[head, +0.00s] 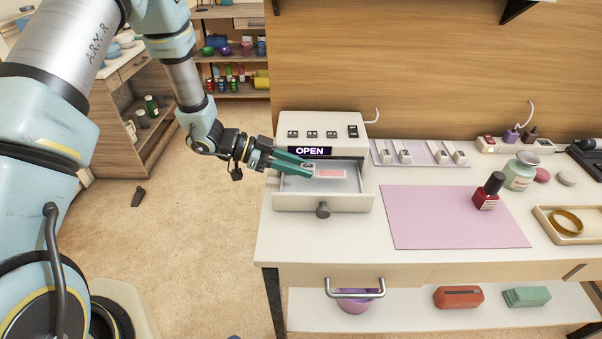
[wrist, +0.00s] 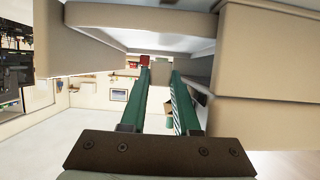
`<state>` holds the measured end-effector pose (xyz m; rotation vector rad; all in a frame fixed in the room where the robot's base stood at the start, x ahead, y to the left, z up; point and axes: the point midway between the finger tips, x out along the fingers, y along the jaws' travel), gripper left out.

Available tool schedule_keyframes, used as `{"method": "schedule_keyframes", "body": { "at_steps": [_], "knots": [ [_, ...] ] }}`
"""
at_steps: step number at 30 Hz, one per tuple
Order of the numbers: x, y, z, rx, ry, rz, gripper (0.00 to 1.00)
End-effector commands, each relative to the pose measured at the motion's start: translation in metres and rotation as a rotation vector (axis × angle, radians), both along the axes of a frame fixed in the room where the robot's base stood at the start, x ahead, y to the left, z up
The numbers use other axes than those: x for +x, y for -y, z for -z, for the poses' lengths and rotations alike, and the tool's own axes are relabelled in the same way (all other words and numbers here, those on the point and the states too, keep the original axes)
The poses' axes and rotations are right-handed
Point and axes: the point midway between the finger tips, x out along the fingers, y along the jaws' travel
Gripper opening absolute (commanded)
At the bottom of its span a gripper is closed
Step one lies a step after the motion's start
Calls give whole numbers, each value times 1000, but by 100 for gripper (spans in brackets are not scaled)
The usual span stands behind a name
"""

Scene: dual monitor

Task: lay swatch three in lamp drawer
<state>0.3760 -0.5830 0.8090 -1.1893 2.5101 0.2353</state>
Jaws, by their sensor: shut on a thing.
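The lamp (head: 318,123) is a white box with switches on top and an "OPEN" label on its front. Its drawer (head: 345,203) is pulled out, with a dark round knob in front. My gripper (head: 313,169) reaches in from the left over the open drawer, its teal fingers shut on a small pale swatch with a pink patch (head: 331,173). The swatch looks flat and within the drawer's outline; I cannot tell whether it touches the floor. In the wrist view my fingers (wrist: 160,70) run alongside the drawer, with a small red patch near their tips. Swatch numbers are not readable.
A pale strip with several swatches (head: 420,153) lies right of the lamp. Left of the desk is open floor.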

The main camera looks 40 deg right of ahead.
Motion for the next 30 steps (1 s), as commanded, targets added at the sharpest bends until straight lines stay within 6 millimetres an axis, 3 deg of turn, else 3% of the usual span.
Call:
{"method": "schedule_keyframes", "body": {
  "at_steps": [6,18,19,21,30],
  "knots": [
    [0,0,26,1,-2,0,0],
    [0,0,32,1,-1,0,0],
    [0,0,31,1,-1,0,32],
    [0,0,30,1,-1,0,40],
    [0,0,28,0,0,0,42]
  ]
}}
